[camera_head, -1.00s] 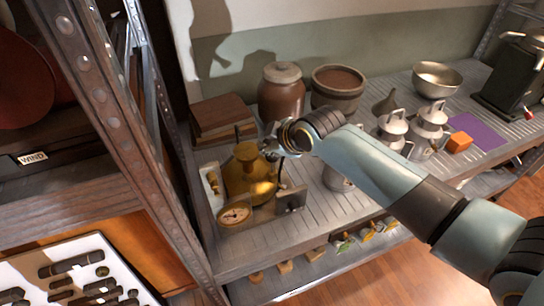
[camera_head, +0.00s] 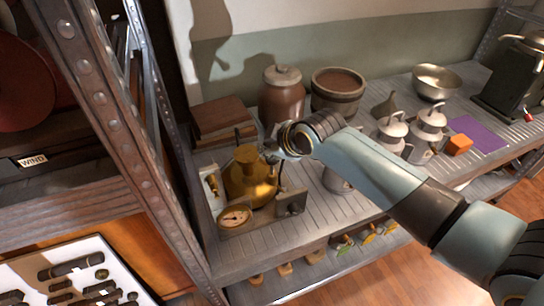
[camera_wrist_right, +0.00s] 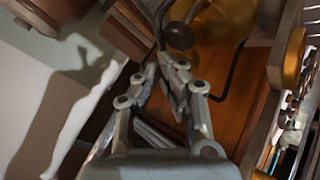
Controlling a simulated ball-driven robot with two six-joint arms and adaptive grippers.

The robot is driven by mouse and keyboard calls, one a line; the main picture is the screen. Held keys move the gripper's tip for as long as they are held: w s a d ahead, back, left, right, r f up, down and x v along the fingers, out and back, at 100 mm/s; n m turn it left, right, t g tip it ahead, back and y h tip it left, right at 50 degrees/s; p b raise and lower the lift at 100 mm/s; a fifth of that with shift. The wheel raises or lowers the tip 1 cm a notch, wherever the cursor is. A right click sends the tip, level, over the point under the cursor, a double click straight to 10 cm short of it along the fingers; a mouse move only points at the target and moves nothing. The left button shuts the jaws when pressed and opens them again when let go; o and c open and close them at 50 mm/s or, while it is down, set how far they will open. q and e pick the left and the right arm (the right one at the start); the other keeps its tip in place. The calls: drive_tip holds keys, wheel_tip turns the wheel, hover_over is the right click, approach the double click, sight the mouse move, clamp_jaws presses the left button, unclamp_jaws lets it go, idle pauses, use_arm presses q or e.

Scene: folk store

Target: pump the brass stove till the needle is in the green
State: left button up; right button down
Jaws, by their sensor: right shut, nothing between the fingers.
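The brass stove (camera_head: 262,192) stands on the metal shelf at the left, and part of its brass body (camera_wrist_right: 222,18) shows at the top of the right wrist view. Its round gauge (camera_head: 235,217) faces up at the front; the needle is too small to read against any colour. My right gripper (camera_head: 270,153) is at the stove's upper right side, shut and empty. In the wrist view its fingertips are together, just below a dark round knob (camera_wrist_right: 179,36); whether they touch it I cannot tell. My left gripper is out of view.
A lidded brown jar (camera_head: 283,98) and a brown pot (camera_head: 338,92) stand behind. Brown boxes (camera_head: 222,120) sit behind the stove. Metal cans (camera_head: 428,128) stand right, partly behind my arm. A shelf upright (camera_head: 165,170) rises close on the left.

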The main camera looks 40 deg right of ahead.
drive_tip(key=shift+f, duration=0.1)
drive_tip(key=shift+f, duration=0.35)
